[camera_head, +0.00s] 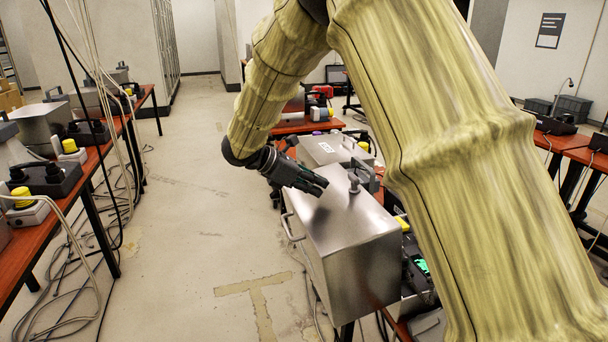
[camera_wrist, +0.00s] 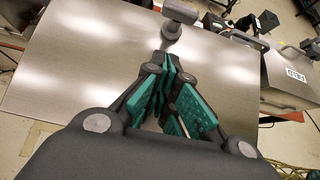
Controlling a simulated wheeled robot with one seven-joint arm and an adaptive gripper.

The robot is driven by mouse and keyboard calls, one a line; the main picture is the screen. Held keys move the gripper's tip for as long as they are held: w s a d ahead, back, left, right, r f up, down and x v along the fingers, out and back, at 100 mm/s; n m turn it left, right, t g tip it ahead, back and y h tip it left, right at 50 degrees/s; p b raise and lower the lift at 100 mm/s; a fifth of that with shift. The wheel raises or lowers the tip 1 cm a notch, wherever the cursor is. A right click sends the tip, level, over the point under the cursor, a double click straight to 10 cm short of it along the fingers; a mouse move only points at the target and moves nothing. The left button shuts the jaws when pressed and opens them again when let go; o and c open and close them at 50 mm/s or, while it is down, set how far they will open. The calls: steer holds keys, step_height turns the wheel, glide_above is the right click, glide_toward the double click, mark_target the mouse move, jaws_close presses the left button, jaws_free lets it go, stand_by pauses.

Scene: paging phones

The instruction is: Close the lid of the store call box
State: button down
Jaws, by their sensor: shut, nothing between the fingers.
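A large brushed-steel box (camera_head: 355,265) stands on the bench in the middle of the head view; I take it to be the store call box. Its lid (camera_head: 335,215) lies flat across the top, with no gap that I can make out. A knob (camera_head: 354,186) stands up near the lid's far side, and a handle (camera_head: 290,228) sits on the left side. My gripper (camera_head: 322,186) is shut and empty, low over the lid's far left part. In the wrist view the lid (camera_wrist: 75,65) spreads under the fingertips (camera_wrist: 170,62), with the knob (camera_wrist: 172,28) just beyond. Contact cannot be told.
A grey box with a white label (camera_head: 328,148) stands behind the steel box, and shows in the wrist view (camera_wrist: 290,75). Phone devices (camera_head: 420,270) crowd its right side. The left bench (camera_head: 85,185) holds more devices and hanging cables. Floor (camera_head: 200,200) between benches is mostly clear.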

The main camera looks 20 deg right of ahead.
mark_target(337, 197)
steer(key=shift+s+d+p, duration=0.15)
steer(key=shift+d+p, duration=0.3)
steer(key=shift+d, duration=1)
steer(key=shift+s+d+p, duration=0.15)
steer(key=shift+d+p, duration=0.25)
steer(key=shift+d, duration=1)
steer(key=shift+r, duration=0.1)
